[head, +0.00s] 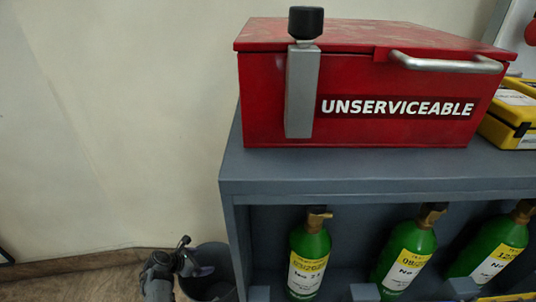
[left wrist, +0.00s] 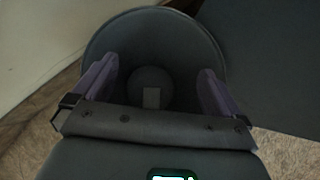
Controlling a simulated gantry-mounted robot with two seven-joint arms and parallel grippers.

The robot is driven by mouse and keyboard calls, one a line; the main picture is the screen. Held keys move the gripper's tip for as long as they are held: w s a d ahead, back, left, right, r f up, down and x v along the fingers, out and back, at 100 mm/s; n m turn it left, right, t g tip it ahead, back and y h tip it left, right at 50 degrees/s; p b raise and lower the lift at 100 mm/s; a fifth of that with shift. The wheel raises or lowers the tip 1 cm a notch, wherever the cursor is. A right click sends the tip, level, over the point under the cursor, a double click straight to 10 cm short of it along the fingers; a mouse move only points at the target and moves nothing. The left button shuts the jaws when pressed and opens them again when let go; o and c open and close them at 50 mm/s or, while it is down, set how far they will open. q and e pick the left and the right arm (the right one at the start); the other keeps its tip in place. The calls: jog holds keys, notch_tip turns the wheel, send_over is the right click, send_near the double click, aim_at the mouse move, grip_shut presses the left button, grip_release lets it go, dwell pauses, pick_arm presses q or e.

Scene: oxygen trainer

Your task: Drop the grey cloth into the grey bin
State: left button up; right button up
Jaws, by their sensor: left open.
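The grey bin (head: 216,262) stands on the floor at the lower left of the head view, beside the grey cabinet. It also fills the middle of the left wrist view (left wrist: 150,38), seen from above into its round opening. My left gripper (head: 196,268) is over the bin. In the left wrist view its two purple fingers (left wrist: 158,75) are wide apart with nothing between them. A small paler grey patch (left wrist: 151,98) shows low in the bin; I cannot tell whether it is the grey cloth. No cloth is clearly seen elsewhere. My right gripper is out of view.
The grey cabinet (head: 370,177) stands close to the bin's right. It carries a red box marked UNSERVICEABLE (head: 350,90) and a yellow case (head: 512,110). Green cylinders (head: 310,255) stand on its lower shelf. A pale wall (head: 120,120) is at the left.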

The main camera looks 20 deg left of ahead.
pick_arm(q)
jog(key=s+a+r+m+g+y+p, duration=0.3)
jog(key=s+a+r+m+y+p, duration=0.2)
jog(key=s+a+r+m+p, duration=0.55)
jog(key=s+d+r+m+g+h+p, duration=0.1)
jog(key=s+d+r+m+p, duration=0.5)
jog(key=s+d+r+m, duration=0.75)
jog(key=s+d+r+m+p, duration=0.5)
jog(key=s+d+r+m, duration=0.45)
jog(key=d, duration=0.75)
notch_tip(320, 180, up, 39)
jog(key=n+p, duration=0.1)
jog(key=p, duration=3.5)
jog(key=shift+a+p, duration=0.35)
jog(key=shift+a, duration=0.05)
